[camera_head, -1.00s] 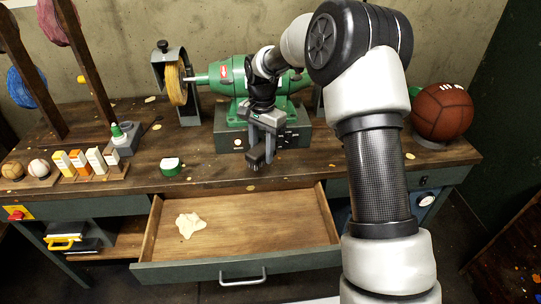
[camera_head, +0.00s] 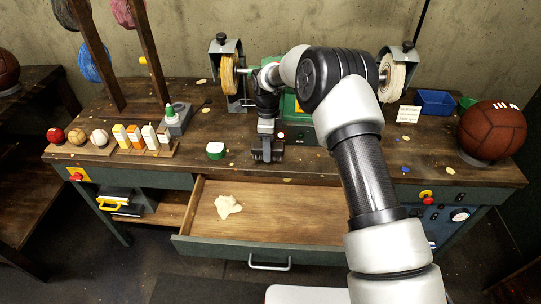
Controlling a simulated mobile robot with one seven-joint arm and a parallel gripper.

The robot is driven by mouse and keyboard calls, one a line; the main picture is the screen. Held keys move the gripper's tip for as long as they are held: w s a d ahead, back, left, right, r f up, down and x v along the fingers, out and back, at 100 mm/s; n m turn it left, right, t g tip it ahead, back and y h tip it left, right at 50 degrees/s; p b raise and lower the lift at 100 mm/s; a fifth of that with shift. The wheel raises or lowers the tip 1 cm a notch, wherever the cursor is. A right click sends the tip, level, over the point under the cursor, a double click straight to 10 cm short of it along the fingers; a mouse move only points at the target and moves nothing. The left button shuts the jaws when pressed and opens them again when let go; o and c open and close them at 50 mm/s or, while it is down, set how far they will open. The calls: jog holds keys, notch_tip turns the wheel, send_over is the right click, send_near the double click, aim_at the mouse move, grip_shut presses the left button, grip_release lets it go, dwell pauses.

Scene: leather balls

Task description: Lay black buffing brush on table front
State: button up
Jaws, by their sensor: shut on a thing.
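My gripper (camera_head: 267,145) hangs from the arm over the front middle of the workbench table (camera_head: 325,166). It is shut on the black buffing brush (camera_head: 266,156), a small dark shape at its fingertips. The brush is just behind the open drawer, in front of the green grinder (camera_head: 293,108). The brush is small and partly merged with the dark fingers, so I cannot tell whether it touches the tabletop.
The open drawer (camera_head: 320,207) juts out below and holds a crumpled cloth (camera_head: 227,206). A green-and-white round tin (camera_head: 216,150) stands left of my gripper. A brown ball (camera_head: 492,130) sits at the right end. Bare tabletop lies right of my gripper.

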jog(key=shift+f, duration=1.7)
jog(key=shift+f, duration=0.2)
jog(key=o, duration=1.1)
notch_tip(320, 180, up, 13)
jog(key=shift+f, duration=0.2)
